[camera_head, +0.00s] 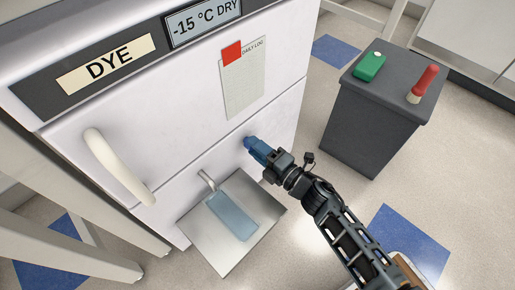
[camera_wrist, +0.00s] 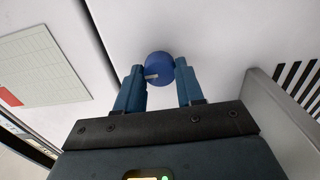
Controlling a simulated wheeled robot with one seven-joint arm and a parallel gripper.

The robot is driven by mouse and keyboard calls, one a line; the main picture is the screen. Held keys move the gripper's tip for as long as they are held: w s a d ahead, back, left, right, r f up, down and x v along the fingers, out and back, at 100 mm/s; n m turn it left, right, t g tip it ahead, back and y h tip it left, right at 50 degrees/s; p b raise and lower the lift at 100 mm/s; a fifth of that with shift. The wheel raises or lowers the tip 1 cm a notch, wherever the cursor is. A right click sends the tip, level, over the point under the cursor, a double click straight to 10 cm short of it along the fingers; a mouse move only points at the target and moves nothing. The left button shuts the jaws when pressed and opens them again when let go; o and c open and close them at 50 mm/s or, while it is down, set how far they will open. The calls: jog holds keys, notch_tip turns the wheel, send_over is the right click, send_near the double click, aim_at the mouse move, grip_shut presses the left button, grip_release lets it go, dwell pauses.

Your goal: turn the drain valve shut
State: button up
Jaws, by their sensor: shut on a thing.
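The drain valve is a round blue knob (camera_wrist: 160,66) on the white front of the freezer (camera_head: 180,120); a pale mark shows on its lower left. In the head view only a little blue of the valve (camera_head: 247,141) shows past my fingers. My gripper (camera_wrist: 160,72) has one finger on each side of the knob and is shut on it. In the head view my gripper (camera_head: 258,147) reaches the freezer's lower front from the right.
A metal tray (camera_head: 200,250) with a bluish patch sits below a small spout (camera_head: 207,179). A white handle (camera_head: 115,165) sticks out at left. A log sheet (camera_head: 242,85) hangs above the valve. A dark cabinet (camera_head: 370,125) at right bears a green box (camera_head: 369,67) and a red-handled tool (camera_head: 424,82).

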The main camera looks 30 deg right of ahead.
jog(key=o, duration=1)
jog(key=shift+o, duration=0.2)
jog(key=shift+s, duration=0.1)
jog(key=p+v, duration=0.1)
jog(key=v, duration=0.6)
jog(key=shift+s+p, duration=0.3)
jog(key=shift+p, duration=0.05)
jog(key=shift+d, duration=0.1)
